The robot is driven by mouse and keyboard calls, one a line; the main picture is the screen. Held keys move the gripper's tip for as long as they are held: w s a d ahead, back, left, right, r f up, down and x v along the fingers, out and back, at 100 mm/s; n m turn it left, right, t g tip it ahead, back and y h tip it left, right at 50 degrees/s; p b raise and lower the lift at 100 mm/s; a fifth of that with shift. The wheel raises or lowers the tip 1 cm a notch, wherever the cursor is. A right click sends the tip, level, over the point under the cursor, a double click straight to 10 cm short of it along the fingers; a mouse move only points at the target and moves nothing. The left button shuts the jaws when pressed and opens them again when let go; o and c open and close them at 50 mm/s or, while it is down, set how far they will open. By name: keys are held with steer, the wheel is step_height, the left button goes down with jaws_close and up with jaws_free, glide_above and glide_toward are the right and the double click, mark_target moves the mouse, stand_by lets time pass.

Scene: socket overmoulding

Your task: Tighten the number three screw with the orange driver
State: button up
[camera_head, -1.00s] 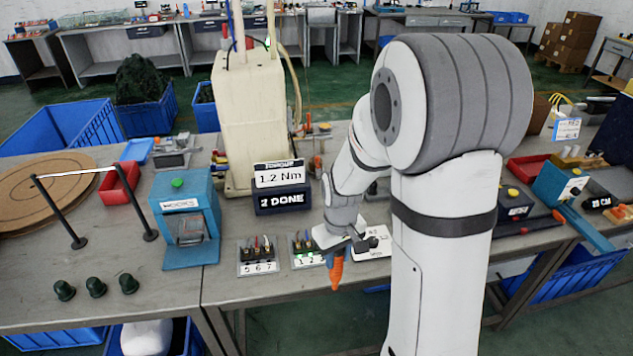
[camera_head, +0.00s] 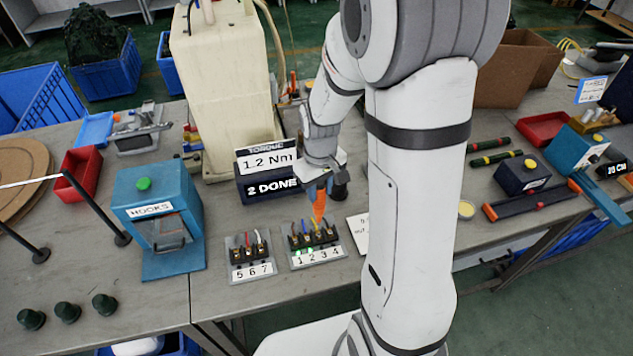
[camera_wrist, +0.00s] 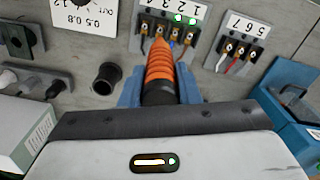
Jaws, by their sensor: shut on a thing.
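The orange driver (camera_head: 318,206) is held tip-down in my gripper (camera_head: 322,183). It also shows in the wrist view (camera_wrist: 159,70), between the two blue fingers of my gripper (camera_wrist: 160,92). The terminal block labelled 1 2 3 4 (camera_head: 318,256) lies on the bench under the driver, and it shows at the top of the wrist view (camera_wrist: 168,50). The driver's tip is over the block around the number three position; I cannot tell whether it touches the screw, which the driver hides. Two green lights glow by numbers 1 and 2.
The 5 6 7 block (camera_head: 252,271) lies left of it. Behind stands the torque display (camera_head: 268,175), reading 1.2 Nm and 2 DONE. The blue HOOKS box (camera_head: 158,215) stands further left. A black round holder (camera_wrist: 106,78) is near the driver in the wrist view.

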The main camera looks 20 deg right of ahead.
mark_target(320, 205)
steer(key=shift+f+b, duration=0.35)
steer(key=shift+b, duration=0.1)
steer(key=shift+f+b, duration=2.35)
steer(key=shift+f, duration=0.5)
